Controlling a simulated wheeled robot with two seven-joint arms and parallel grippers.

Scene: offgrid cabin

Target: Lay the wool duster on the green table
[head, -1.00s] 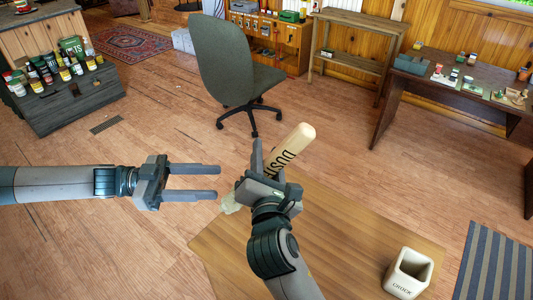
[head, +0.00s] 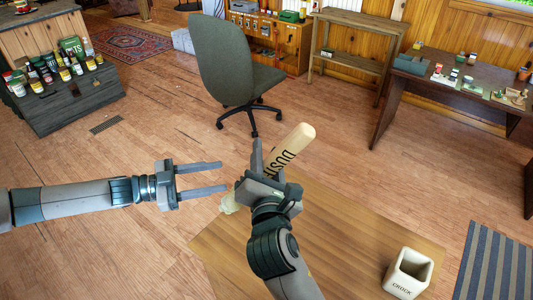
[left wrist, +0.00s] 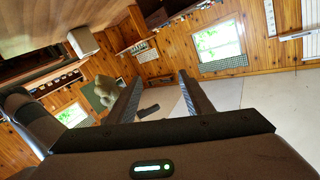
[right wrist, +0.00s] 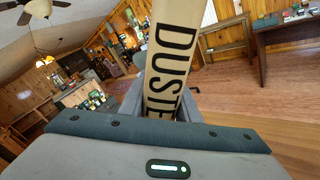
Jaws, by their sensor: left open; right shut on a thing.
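The duster (head: 296,144) is a thick cream stick with dark lettering, held tilted above a wooden tabletop. My right gripper (head: 268,165) is shut around the duster's middle; the lettered part fills the centre of the right wrist view (right wrist: 174,65). My left gripper (head: 225,176) is open and empty, to the left of the duster and apart from it. I cannot make out a green table in the head view.
The wooden tabletop (head: 340,240) below my right arm carries a white crock (head: 408,274) at its right corner. A green office chair (head: 228,65) stands beyond. A dark desk (head: 455,88) with small items is at the right, a crate with several jars (head: 65,95) at the left.

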